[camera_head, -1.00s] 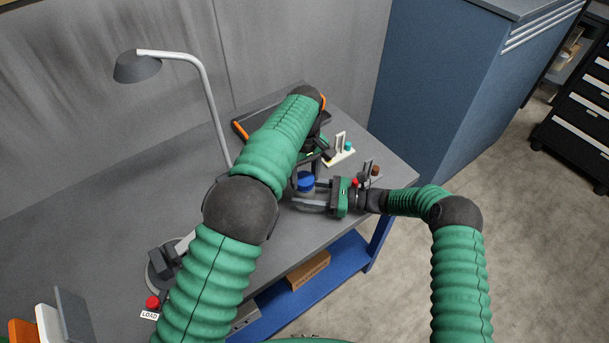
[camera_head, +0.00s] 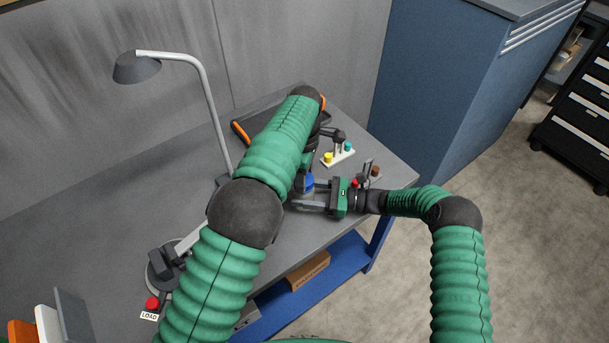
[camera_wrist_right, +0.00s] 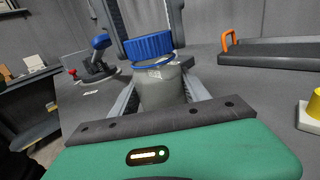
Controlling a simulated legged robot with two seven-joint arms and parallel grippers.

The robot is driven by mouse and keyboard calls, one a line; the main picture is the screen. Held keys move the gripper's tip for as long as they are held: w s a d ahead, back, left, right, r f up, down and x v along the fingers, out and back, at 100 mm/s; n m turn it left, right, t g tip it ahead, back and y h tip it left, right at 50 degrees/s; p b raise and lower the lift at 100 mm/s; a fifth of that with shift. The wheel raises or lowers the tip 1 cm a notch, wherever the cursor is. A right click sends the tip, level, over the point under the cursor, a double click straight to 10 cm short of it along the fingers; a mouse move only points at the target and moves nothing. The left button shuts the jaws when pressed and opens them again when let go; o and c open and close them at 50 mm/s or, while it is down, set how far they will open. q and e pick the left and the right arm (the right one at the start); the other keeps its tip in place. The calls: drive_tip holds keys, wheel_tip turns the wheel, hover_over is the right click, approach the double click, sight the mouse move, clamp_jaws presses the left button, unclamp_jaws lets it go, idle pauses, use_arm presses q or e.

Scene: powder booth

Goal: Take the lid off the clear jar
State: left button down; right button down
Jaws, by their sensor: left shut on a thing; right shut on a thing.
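The clear jar (camera_wrist_right: 160,88) holds something grey and stands upright between the fingers of my right gripper (camera_head: 297,196), which is shut on it. Its ribbed blue lid (camera_wrist_right: 148,46) sits at the jar's mouth, looking slightly tilted in the right wrist view. A thin blue edge shows below it; I cannot tell whether the lid is loose. My left gripper (camera_wrist_right: 147,38) comes down from above and is shut on the lid, one finger on each side. In the head view the lid (camera_head: 307,182) shows small below my left arm, and the jar body is mostly hidden.
A white block with yellow and teal knobs (camera_head: 338,155) stands behind the jar. A dark tray with orange handles (camera_head: 240,133) lies farther back. A small stand with a red knob (camera_head: 368,172) is close to my right wrist. A lamp (camera_head: 205,100) stands left.

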use_arm(q)
drive_tip(key=shift+d+r, duration=0.15)
drive_tip(key=shift+r, duration=0.1)
use_arm(e)
drive_tip(key=shift+s+f, duration=0.1)
use_arm(q)
drive_tip(key=shift+r, duration=0.9)
drive_tip(key=shift+r, duration=2)
use_arm(e)
drive_tip(key=shift+c, duration=2.2)
unclamp_jaws()
drive_tip(key=shift+d, duration=0.15)
